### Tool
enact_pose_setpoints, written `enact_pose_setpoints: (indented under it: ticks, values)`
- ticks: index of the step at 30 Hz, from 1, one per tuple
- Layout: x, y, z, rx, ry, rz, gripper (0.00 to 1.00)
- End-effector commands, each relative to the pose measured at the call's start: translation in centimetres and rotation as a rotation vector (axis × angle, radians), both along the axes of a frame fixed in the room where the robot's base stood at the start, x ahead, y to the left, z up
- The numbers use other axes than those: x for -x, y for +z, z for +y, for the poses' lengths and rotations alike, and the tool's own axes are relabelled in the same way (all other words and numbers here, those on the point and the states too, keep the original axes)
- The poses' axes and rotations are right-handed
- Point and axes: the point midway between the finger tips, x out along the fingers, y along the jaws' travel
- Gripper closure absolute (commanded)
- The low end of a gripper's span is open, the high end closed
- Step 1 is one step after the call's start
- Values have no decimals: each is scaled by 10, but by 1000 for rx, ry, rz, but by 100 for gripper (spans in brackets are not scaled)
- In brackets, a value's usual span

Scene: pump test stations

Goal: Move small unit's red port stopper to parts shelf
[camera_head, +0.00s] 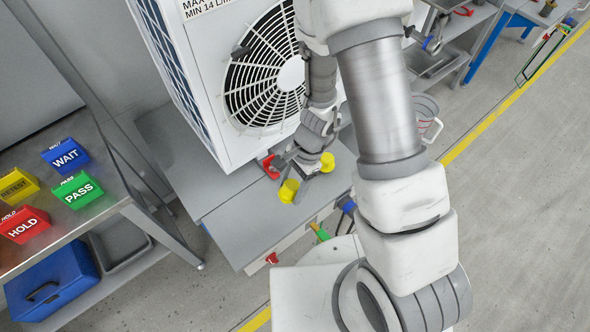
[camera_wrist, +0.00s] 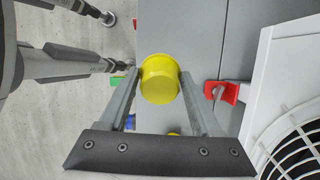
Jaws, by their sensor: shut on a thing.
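My gripper (camera_head: 294,180) is low over the grey bench top, in front of the white fan unit (camera_head: 196,105). In the wrist view its fingers (camera_wrist: 160,92) are shut on a yellow round stopper-like piece (camera_wrist: 160,78), which also shows in the head view (camera_head: 289,191). A second yellow piece (camera_head: 327,162) stands on the other side of the gripper; the wrist view shows only its edge above the palm (camera_wrist: 173,134). I cannot make out a red port stopper for certain. Whether the held piece touches the bench is unclear.
A red clamp-like part (camera_head: 269,166) sits at the unit's corner, close beside the fingers. A steel table (camera_head: 140,200) at left carries coloured HOLD, PASS, WAIT and RETEST blocks. A blue box (camera_head: 52,283) and grey tray (camera_head: 122,243) lie below.

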Motion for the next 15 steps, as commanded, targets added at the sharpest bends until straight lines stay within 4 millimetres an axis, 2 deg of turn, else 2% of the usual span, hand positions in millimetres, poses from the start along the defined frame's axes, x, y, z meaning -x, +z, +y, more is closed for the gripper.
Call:
enact_pose_setpoints:
  ticks: [1,6,10,15]
  values:
    - [-6,-10,-4,56,82,-41,100]
    - [-33,-16,-15,178,282,-152,100]
    - [-50,-15,-15,218,375,-204,100]
    - [-61,-13,-14,238,426,-231,100]
